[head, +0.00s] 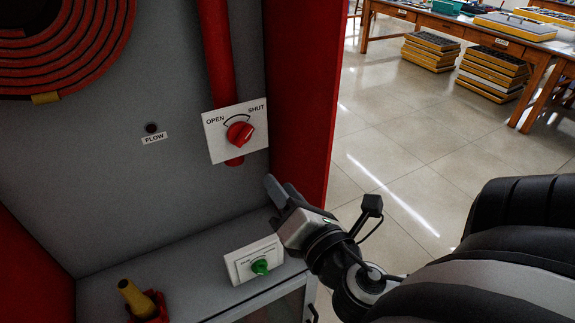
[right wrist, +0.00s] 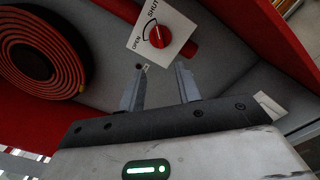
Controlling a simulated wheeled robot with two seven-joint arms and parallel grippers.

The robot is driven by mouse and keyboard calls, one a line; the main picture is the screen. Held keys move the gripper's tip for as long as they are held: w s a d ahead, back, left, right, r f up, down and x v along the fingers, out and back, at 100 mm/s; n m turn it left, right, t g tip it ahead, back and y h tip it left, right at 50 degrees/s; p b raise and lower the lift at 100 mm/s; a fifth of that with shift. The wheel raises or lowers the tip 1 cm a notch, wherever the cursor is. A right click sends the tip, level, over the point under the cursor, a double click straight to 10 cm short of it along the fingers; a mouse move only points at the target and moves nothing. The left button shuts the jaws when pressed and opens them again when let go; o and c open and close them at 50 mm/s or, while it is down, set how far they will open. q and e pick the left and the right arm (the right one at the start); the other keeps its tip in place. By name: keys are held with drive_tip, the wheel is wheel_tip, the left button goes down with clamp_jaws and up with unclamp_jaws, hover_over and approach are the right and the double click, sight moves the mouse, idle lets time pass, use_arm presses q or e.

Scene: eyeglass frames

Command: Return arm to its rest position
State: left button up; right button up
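My right gripper (head: 272,186) is in front of the red cabinet's right side, below and to the right of the red valve knob (head: 239,133). In the right wrist view its two fingers (right wrist: 159,70) are apart with nothing between them. The red knob (right wrist: 157,37) is ahead of the fingertips and apart from them, on a white plate (head: 218,146) marked OPEN and SHUT. It seems turned toward SHUT. My left gripper is not in view.
A coiled red hose (head: 60,45) hangs upper left; a yellow nozzle (head: 135,297) is lower left. The cabinet's red side wall (head: 303,90) stands near. Open floor (head: 390,150) lies right.

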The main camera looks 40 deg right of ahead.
drive_tip(key=shift+s+a, duration=0.15)
drive_tip(key=shift+s, duration=0.4)
drive_tip(key=s+a+f+m+g+y, duration=0.1)
drive_tip(key=a+f+m+g+y, duration=0.2)
drive_tip(key=f+m, duration=0.8)
drive_tip(key=s+a+f+m+g+y, duration=0.1)
drive_tip(key=a+f+m+g+y, duration=0.3)
drive_tip(key=a+f+m, duration=0.4)
wheel_tip(320, 180, down, 6)
drive_tip(key=m, duration=0.2)
drive_tip(key=shift+s+f+m, duration=0.25)
drive_tip(key=shift+s+m, duration=0.15)
